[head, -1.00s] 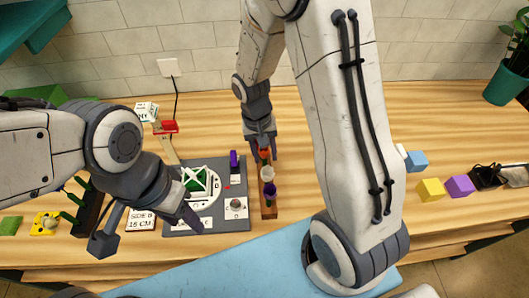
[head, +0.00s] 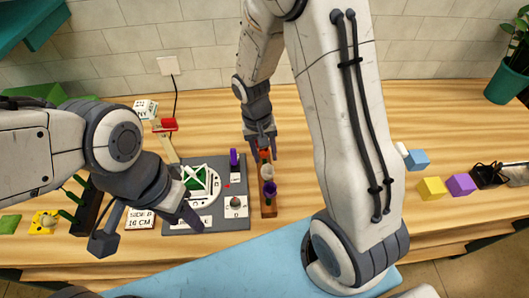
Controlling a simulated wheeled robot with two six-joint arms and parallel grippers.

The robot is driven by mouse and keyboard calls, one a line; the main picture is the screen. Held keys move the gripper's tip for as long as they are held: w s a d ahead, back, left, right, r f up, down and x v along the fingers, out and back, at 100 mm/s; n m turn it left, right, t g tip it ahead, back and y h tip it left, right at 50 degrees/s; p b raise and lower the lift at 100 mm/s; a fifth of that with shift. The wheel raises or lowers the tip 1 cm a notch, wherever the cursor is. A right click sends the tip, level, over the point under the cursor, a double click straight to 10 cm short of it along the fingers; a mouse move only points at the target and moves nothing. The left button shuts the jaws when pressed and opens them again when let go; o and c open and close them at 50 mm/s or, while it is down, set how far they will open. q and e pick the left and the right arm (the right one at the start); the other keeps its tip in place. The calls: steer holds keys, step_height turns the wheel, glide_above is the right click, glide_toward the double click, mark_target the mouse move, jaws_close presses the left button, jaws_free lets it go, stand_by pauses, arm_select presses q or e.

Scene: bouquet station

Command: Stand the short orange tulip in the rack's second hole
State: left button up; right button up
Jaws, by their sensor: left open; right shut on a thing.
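The wooden rack (head: 268,209) stands on the table right of the grey board, running toward the back wall. A purple flower (head: 270,189) and a white flower (head: 267,172) stand in it. The orange tulip (head: 264,155) is at its far end, between the fingers of my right gripper (head: 263,150), which is shut on it from above. The tulip's stem and the hole under it are hidden, so I cannot tell how deep it sits.
The grey board (head: 178,225) carries a green-and-white frame (head: 195,182), a purple piece (head: 234,160) and a knob (head: 236,203). A dark holder (head: 88,207) and a "SIDE B" card (head: 140,218) lie left. Yellow (head: 431,188), purple (head: 461,185) and blue (head: 416,160) blocks lie right.

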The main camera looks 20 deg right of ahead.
steer(key=shift+f, duration=0.45)
stand_by(0.6)
stand_by(0.7)
steer(key=o, duration=0.9)
steer(key=shift+r, duration=0.15)
steer(key=shift+w+a+r+p, duration=0.1)
steer(key=shift+r+p, duration=0.75)
steer(key=shift+r, duration=0.2)
steer(key=shift+w+a+r+p, duration=0.1)
steer(key=shift+a+r+p, duration=0.05)
steer(key=shift+r+p, duration=0.8)
steer(key=shift+w+a+r+p, duration=0.1)
steer(key=shift+r+p, duration=0.7)
steer(key=shift+r, duration=0.3)
steer(key=o, duration=0.4)
